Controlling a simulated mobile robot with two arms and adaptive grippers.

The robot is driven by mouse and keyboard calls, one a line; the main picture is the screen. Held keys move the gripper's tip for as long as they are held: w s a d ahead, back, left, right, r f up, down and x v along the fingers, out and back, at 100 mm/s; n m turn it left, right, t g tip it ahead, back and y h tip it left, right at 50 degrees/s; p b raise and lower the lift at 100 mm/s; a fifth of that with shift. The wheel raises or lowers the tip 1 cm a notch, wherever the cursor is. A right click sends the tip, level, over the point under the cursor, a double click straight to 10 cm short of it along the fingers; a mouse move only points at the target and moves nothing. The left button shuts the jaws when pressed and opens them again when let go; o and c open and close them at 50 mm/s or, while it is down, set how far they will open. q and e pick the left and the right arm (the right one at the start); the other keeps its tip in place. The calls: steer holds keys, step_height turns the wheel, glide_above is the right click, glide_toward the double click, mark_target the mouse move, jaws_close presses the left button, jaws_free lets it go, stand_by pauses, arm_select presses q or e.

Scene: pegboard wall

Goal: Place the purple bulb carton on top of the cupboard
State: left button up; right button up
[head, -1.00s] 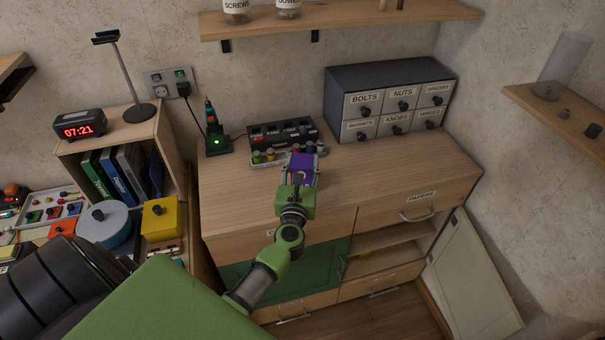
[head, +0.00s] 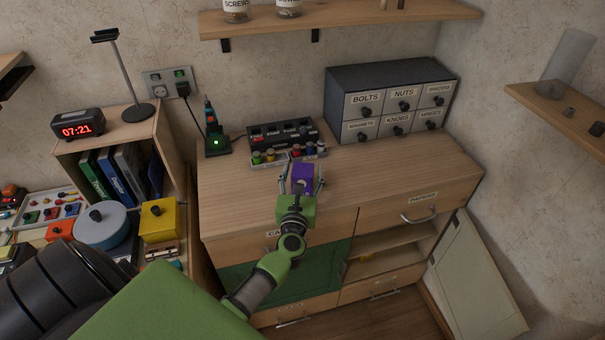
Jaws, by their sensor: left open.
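The purple bulb carton (head: 303,176) stands on the wooden top of the cupboard (head: 410,170), near its middle. My left gripper (head: 302,184) is open, with its fingers apart on either side of the carton. Part of the carton's near side is hidden by the gripper. I cannot tell whether the fingers touch it. My right gripper is not in view.
Behind the carton are small jars in a tray (head: 268,163) and a black charger strip (head: 283,135). A grey drawer unit (head: 385,100) stands at the back right. A green-lit stand (head: 216,142) is at the back left. The top's right front is clear.

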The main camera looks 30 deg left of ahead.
arm_select(q)
steer(key=shift+r, duration=0.15)
steer(key=shift+s+d, duration=0.1)
steer(key=shift+s, duration=0.05)
steer(key=b+v, duration=0.2)
steer(key=v, duration=0.9)
steer(key=shift+s, duration=0.35)
steer(key=shift+d+r, duration=0.1)
steer(key=shift+d, duration=0.1)
